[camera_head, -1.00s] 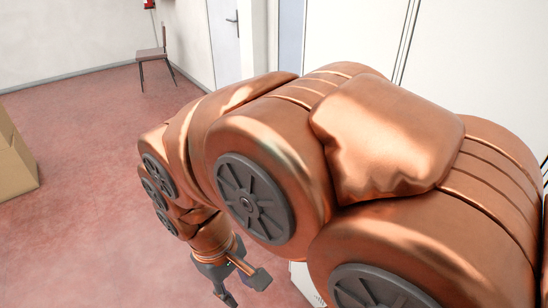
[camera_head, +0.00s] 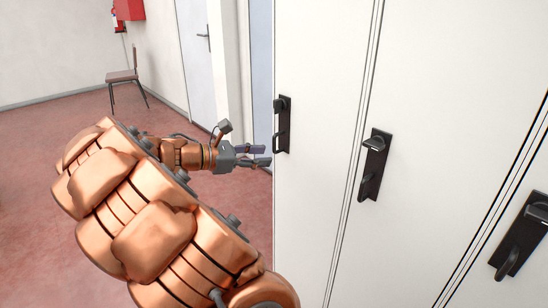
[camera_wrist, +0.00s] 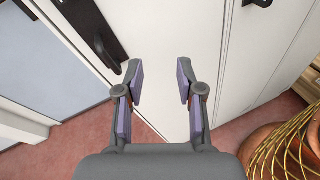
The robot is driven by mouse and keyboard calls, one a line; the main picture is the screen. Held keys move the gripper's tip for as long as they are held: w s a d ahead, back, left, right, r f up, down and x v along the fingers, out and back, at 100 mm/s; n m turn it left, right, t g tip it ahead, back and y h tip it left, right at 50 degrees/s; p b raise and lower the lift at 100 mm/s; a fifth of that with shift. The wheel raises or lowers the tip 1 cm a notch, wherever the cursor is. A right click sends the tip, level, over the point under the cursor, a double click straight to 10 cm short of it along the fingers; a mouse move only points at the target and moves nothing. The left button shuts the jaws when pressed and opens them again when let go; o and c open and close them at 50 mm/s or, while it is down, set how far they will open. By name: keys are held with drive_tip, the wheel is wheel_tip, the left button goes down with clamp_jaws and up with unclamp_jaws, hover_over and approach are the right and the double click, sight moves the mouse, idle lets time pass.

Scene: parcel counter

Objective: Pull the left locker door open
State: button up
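The left locker door (camera_head: 315,200) is a tall white panel that looks shut. Its black handle (camera_head: 285,124) sits near its left edge, upright on a dark plate. My gripper (camera_head: 267,156) is just left of and slightly below this handle, apart from it in the picture. In the wrist view my gripper (camera_wrist: 162,80) has its two fingers wide apart with nothing between them. The dark handle (camera_wrist: 92,28) shows there at the upper left, beyond the left finger, with the white door (camera_wrist: 165,35) ahead. No contact with the handle shows.
Two more black handles, a middle one (camera_head: 375,165) and a right one (camera_head: 520,235), stand on neighbouring white doors. A chair (camera_head: 124,78) and a red wall box (camera_head: 129,9) are far left. A grey-white room door (camera_head: 196,50) is behind. Red floor (camera_head: 35,140) at left is clear.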

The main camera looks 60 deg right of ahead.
sight(274, 149)
drive_tip(key=w+d+f+n+h+b, duration=0.3)
drive_tip(key=w+d+n, duration=0.1)
drive_tip(key=w+d, duration=0.15)
drive_tip(key=shift+x, duration=3.35)
drive_tip(key=shift+w+r, duration=0.1)
drive_tip(key=shift+w, duration=0.1)
clamp_jaws()
